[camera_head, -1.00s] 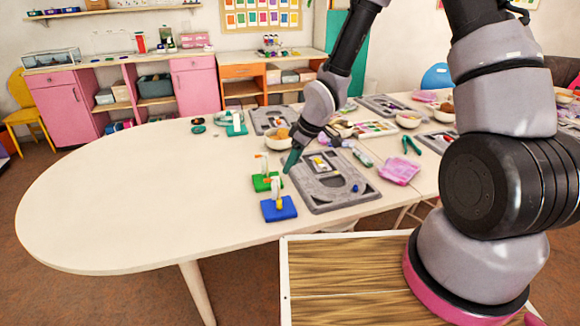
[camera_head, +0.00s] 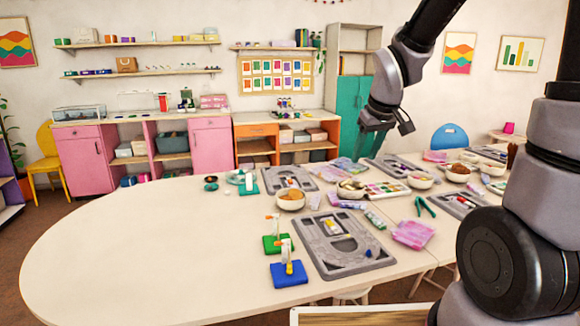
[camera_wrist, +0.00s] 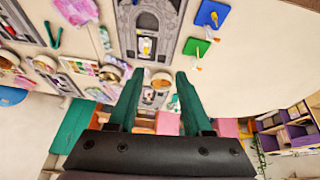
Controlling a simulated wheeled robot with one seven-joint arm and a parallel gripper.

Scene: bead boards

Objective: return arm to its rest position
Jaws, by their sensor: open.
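My gripper (camera_head: 388,122) is raised in the air above the far right part of the table in the head view, clear of everything. Its arm comes down from the top edge. In the wrist view its two green fingers (camera_wrist: 157,75) stand apart with nothing held between them. The grey bead board (camera_head: 375,266) nearest me lies on the table below, with small pieces in its middle. A blue block stand (camera_head: 290,274) and a green one (camera_head: 271,244) stand left of that board. The wrist view shows the blue stand (camera_wrist: 206,12) too.
The long cream table (camera_head: 130,235) is bare on its left. Pink cabinets (camera_head: 86,162) and a teal cabinet (camera_head: 347,112) line the back wall.

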